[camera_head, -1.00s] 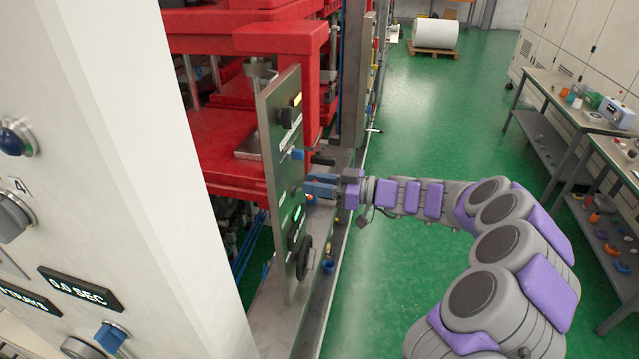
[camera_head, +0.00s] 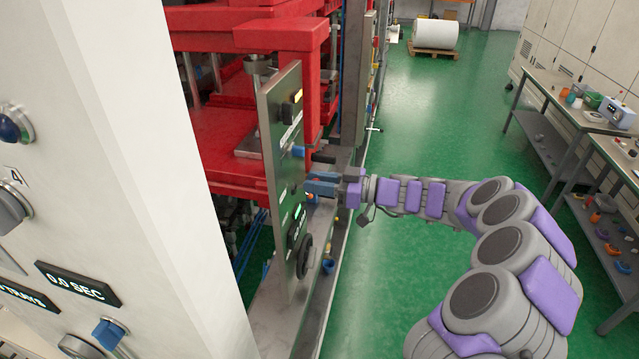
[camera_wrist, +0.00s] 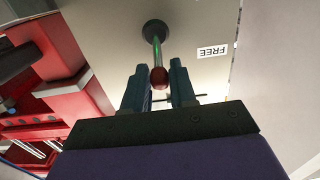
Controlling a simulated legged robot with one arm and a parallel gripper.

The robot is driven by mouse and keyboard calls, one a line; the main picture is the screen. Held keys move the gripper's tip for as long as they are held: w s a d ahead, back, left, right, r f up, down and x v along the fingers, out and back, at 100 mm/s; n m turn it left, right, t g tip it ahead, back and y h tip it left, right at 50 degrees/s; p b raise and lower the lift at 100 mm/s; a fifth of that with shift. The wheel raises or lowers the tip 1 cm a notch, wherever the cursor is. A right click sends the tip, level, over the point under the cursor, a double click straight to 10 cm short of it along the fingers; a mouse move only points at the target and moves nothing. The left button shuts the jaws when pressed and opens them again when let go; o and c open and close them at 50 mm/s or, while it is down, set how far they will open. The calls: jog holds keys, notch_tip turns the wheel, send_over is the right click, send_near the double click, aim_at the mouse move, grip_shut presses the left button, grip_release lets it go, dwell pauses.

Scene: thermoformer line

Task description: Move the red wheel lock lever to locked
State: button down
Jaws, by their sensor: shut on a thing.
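The wheel lock lever (camera_wrist: 157,52) shows in the wrist view as a thin metal rod with a red ball at its tip, rising from a dark round base on the panel. A label reading FREE (camera_wrist: 211,52) is to the right of it. My gripper (camera_wrist: 160,80) is shut on the lever's red ball end, with one blue finger on each side. In the head view my gripper (camera_head: 308,183) is at the face of the upright metal panel (camera_head: 278,160), above the black handwheel (camera_head: 305,256). The fingers mostly hide the lever there.
A blue knob (camera_head: 298,151) is on the panel just above my fingers. Red machine framing (camera_head: 280,36) stands behind it. A white cabinet (camera_head: 150,200) fills the left. The green floor (camera_head: 420,110) to the right is open, up to a workbench (camera_head: 565,95).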

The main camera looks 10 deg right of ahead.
jog(key=shift+d+f+b, duration=0.3)
jog(key=shift+f+b, duration=0.4)
jog(key=shift+f, duration=0.05)
jog(key=shift+s+d+f+b, duration=0.1)
jog(key=shift+d+f+b, duration=0.05)
jog(key=shift+f+b, duration=1.1)
jog(key=shift+r, duration=0.2)
jog(key=shift+f+b, duration=0.9)
jog(key=shift+b, duration=0.65)
jog(key=shift+f, duration=0.1)
